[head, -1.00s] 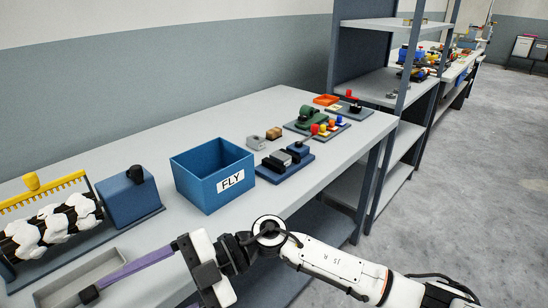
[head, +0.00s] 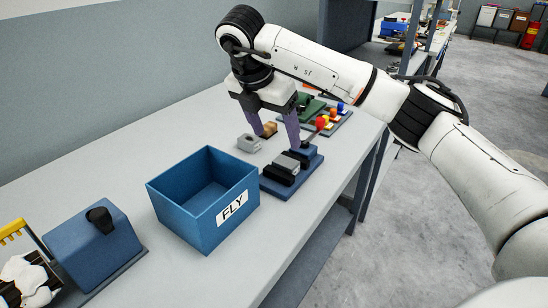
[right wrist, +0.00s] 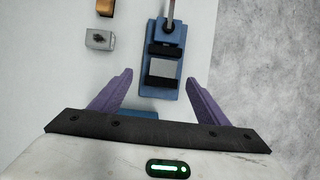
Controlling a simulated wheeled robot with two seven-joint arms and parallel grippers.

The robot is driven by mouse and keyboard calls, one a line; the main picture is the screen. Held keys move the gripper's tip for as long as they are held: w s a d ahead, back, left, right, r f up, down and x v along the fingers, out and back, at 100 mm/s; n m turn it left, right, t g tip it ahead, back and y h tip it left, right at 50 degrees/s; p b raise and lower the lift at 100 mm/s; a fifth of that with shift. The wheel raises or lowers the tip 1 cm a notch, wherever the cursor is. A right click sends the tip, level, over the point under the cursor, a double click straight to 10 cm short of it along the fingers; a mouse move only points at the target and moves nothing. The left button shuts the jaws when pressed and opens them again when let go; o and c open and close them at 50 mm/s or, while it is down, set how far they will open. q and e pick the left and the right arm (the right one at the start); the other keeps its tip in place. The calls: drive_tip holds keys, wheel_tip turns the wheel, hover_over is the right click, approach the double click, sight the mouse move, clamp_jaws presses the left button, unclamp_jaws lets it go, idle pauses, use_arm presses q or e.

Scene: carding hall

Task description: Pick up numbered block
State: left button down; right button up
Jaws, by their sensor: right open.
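My right gripper (head: 283,142) is open and points down, its purple fingers apart with nothing between them. It hangs over the bench by a blue clamp-like fixture (head: 294,181). On that fixture sits a grey block (head: 289,162) between black pieces; in the right wrist view this grey block (right wrist: 164,70) lies ahead between the fingers. A loose light-grey block (head: 249,143) with a dark mark stands left of the fixture, beside a tan block (head: 270,129). I can read no number on any block. My left gripper is out of view.
A blue open bin (head: 163,212) labelled FLY stands left of the fixture. A blue housing with a black knob (head: 92,248) is further left. Coloured knobs (head: 323,121) stand behind the fixture. The front of the bench (head: 270,250) is clear.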

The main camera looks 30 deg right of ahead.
sight(286, 161)
drive_tip(key=x, duration=0.4)
drive_tip(key=shift+s+d+f, duration=0.1)
drive_tip(key=shift+s, duration=0.3)
drive_tip(key=x, duration=0.4)
drive_tip(key=shift+s+f+p, duration=0.2)
drive_tip(key=shift+f+p, duration=0.05)
drive_tip(key=shift+p, duration=0.1)
drive_tip(key=shift+w+f, duration=0.1)
drive_tip(key=shift+f, duration=0.3)
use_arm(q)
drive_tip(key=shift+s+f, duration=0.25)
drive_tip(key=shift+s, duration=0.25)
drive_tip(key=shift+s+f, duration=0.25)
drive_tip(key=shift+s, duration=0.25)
use_arm(e)
drive_tip(key=c, duration=1.4)
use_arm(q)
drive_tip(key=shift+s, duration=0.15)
use_arm(e)
drive_tip(key=shift+c, duration=0.4)
drive_tip(key=shift+w+r, duration=0.1)
drive_tip(key=shift+r, duration=0.05)
